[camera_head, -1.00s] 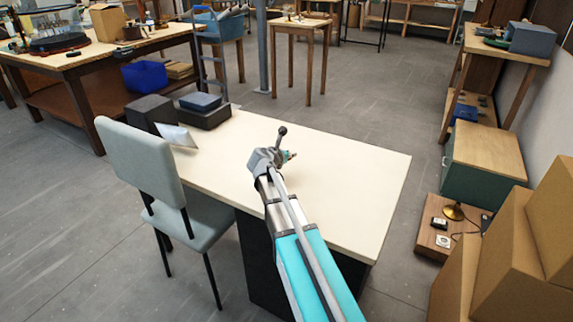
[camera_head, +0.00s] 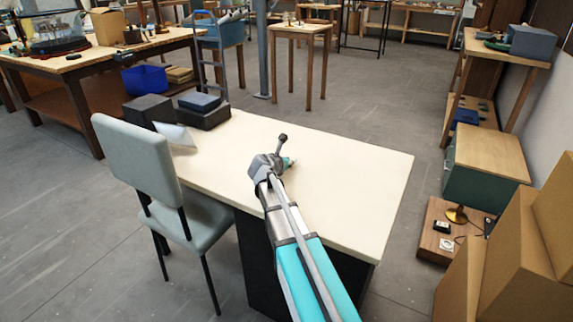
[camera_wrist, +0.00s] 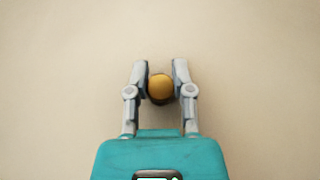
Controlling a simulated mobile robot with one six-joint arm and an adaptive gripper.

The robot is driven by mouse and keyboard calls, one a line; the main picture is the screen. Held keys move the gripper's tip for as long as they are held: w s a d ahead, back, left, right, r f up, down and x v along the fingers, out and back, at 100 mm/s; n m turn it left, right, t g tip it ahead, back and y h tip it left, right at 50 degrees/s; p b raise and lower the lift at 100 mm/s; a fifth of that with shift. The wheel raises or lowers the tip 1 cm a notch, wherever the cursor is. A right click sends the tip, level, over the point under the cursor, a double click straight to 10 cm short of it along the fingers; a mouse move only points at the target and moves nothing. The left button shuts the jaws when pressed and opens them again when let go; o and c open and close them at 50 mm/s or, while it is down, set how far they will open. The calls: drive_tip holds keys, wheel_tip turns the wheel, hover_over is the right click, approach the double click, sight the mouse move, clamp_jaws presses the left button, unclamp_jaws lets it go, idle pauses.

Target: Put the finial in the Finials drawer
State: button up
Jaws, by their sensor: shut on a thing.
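The finial (camera_wrist: 160,88) shows in the wrist view as a small round brass-coloured knob. My gripper (camera_wrist: 161,70) is shut on it, one finger on each side. The pale surface below it in the wrist view is plain and bare. In the head view, my gripper (camera_head: 289,162) is over the cream tabletop (camera_head: 345,165), partly hidden by my own wrist; the finial cannot be made out there. No drawer labelled Finials can be read in either view.
A grey chair (camera_head: 140,165) stands at the table's left side. Dark boxes (camera_head: 205,115) and a pale wedge-shaped item (camera_head: 176,135) are at its far left end.

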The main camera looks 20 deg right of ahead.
drive_tip(key=shift+f, duration=0.1)
drive_tip(key=o, duration=0.9)
drive_tip(key=shift+s+a+r, duration=0.1)
drive_tip(key=shift+r, duration=0.15)
drive_tip(key=p+v, duration=0.4)
drive_tip(key=v, duration=0.6)
drive_tip(key=shift+a+r, duration=0.1)
drive_tip(key=shift+s+a+r+p, duration=0.2)
drive_tip(key=shift+s+a+p, duration=0.15)
drive_tip(key=shift+a, duration=0.2)
